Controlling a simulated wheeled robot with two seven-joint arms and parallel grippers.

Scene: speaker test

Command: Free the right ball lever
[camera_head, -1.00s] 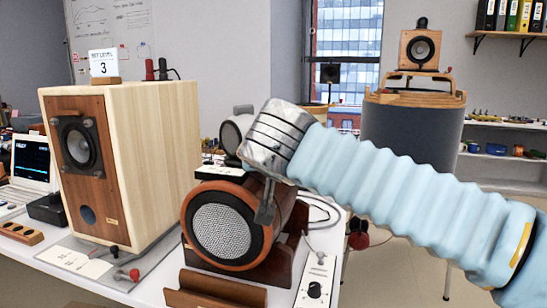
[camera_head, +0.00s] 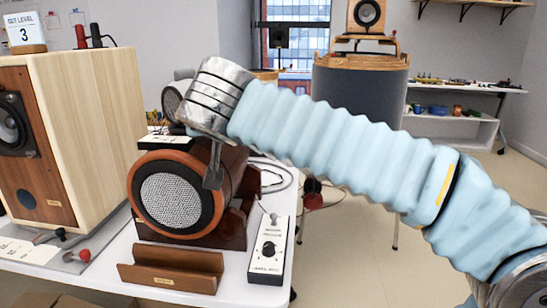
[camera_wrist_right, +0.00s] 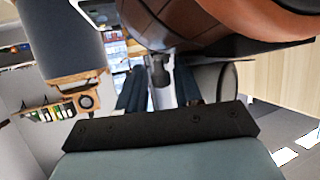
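A lever with a red ball (camera_head: 85,256) and one with a black ball (camera_head: 60,232) stand on the grey plate before the light wooden loudspeaker (camera_head: 85,130). The red one is further right in the picture. My right gripper (camera_head: 213,168) points down at the upper right of the round brown loudspeaker (camera_head: 172,202), well away from both balls. Only one dark finger shows clearly there. In the right wrist view a dark bar (camera_wrist_right: 160,130) and a grey knob-like part (camera_wrist_right: 160,75) show below the brown drum (camera_wrist_right: 200,20). My left gripper is out of view.
A control box (camera_head: 268,250) with a knob and small toggle stands right of the round loudspeaker on the white table (camera_head: 225,292). An empty wooden cradle (camera_head: 170,268) lies in front. Cables run behind.

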